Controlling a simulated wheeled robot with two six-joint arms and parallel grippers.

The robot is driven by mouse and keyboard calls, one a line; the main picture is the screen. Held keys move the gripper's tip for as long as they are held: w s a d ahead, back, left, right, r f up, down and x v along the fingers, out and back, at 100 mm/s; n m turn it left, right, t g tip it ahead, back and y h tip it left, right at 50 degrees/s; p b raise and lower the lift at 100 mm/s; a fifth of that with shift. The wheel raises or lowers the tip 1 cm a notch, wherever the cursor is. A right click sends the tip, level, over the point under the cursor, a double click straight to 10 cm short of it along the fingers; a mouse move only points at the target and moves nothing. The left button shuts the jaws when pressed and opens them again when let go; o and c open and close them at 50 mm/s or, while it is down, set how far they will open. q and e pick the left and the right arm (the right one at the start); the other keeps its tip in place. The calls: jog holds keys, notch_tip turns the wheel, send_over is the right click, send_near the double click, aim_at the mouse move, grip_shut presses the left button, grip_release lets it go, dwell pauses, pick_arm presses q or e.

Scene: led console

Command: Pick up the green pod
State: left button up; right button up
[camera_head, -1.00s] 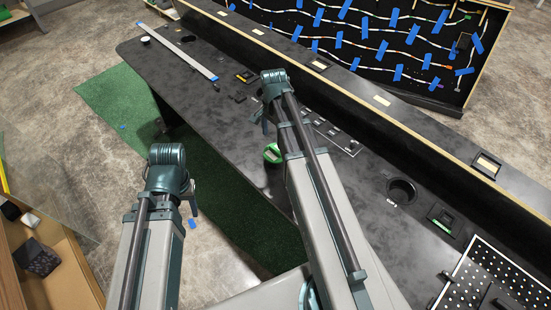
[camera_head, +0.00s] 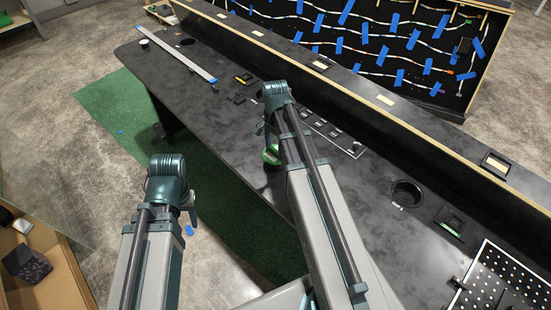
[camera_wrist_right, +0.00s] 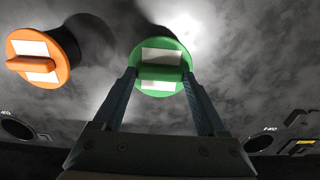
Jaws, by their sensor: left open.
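The green pod (camera_head: 271,154) is on the dark table in the head view, partly hidden by my right arm. In the right wrist view the green pod (camera_wrist_right: 160,54) is a round green disc with white patches and a raised bar. My right gripper (camera_wrist_right: 159,74) has a finger on each side of it, close to the disc's edges. Whether the fingers touch it is unclear. In the head view my right gripper (camera_head: 262,125) is mostly hidden behind its wrist. My left gripper (camera_head: 191,207) hangs beyond the table's near edge, over the floor, open and away from the pod.
An orange pod (camera_wrist_right: 40,57) stands left of the green one in the right wrist view. The table (camera_head: 225,125) holds a long pale strip (camera_head: 180,57), a round hole (camera_head: 407,191) and a perforated panel (camera_head: 500,285). A raised ledge (camera_head: 385,100) runs along its back.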

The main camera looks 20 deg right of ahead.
aim_at(276, 150)
jog(key=c, duration=0.5)
jog(key=shift+o, duration=0.2)
notch_tip(276, 150, up, 10)
jog(key=p, duration=1)
